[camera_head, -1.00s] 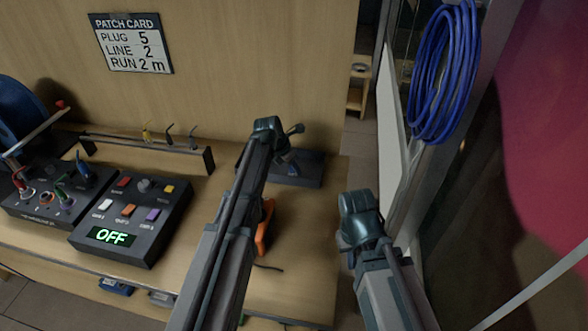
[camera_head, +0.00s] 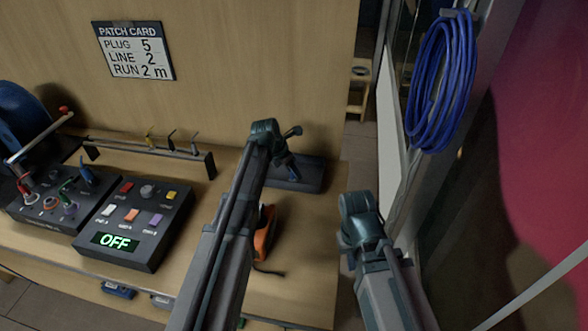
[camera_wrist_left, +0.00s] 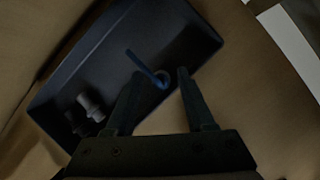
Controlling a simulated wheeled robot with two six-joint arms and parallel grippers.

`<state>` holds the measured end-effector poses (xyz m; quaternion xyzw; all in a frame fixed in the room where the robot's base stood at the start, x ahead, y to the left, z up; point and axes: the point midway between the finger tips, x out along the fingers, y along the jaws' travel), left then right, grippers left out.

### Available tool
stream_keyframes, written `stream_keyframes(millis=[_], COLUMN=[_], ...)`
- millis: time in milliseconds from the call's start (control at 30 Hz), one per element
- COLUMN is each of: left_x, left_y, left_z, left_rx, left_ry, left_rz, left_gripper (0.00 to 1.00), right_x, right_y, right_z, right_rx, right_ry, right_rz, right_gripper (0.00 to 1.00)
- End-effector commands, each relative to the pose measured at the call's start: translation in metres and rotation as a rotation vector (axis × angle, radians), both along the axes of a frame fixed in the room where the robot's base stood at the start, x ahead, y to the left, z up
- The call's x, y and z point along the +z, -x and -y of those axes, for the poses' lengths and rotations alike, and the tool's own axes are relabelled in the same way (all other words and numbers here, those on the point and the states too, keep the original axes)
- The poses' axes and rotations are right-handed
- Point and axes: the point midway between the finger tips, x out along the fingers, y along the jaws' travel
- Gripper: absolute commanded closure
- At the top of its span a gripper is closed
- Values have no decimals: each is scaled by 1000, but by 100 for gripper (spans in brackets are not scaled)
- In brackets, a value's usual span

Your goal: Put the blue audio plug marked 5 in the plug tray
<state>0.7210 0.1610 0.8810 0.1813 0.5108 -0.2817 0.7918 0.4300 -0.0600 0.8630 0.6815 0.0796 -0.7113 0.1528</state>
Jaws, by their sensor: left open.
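The dark plug tray (camera_head: 312,178) lies at the right end of the bench. In the left wrist view it fills the upper middle (camera_wrist_left: 85,70). A blue audio plug (camera_wrist_left: 146,68) with a ring at its base is in the tray, between my left gripper's (camera_wrist_left: 159,80) open fingers, with gaps at both sides. Its number is not readable. A grey plug-like piece (camera_wrist_left: 92,105) sits at the tray's near left. In the head view my left gripper (camera_head: 288,163) points down over the tray. My right gripper's fingers are hidden beyond its wrist (camera_head: 362,220).
A button box (camera_head: 140,225) reading OFF and a socket box (camera_head: 50,212) with plugs stand left. A low rack (camera_head: 185,152) stands behind them. An orange-and-black tool (camera_head: 265,235) lies beside my left arm. A blue cable coil (camera_head: 440,85) hangs right.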

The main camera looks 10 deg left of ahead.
Motion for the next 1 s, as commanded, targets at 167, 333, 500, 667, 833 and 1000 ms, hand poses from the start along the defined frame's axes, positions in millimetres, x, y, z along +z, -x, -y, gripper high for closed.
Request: stream_keyframes(millis=[167,333,500,667,833,1000], left_x=[35,61,82,89,87,82], left_y=[10,20,28,31,34,66], left_z=[-8,-16,-22,-25,-23,7], left_rx=[0,1,0,0,-22,-321], left_ry=[0,0,-1,-1,-8,-122], left_rz=[0,0,-1,-1,0,22], left_gripper=[46,46,46,46,46,46], right_x=[35,61,82,89,88,87], right_y=[0,0,0,0,0,0], right_z=[0,0,0,0,0,0], right_rx=[0,0,0,0,0,0], right_ry=[0,0,0,0,0,0], right_rz=[0,0,0,0,0,0], right_gripper=[100,100,100,100,100,100])
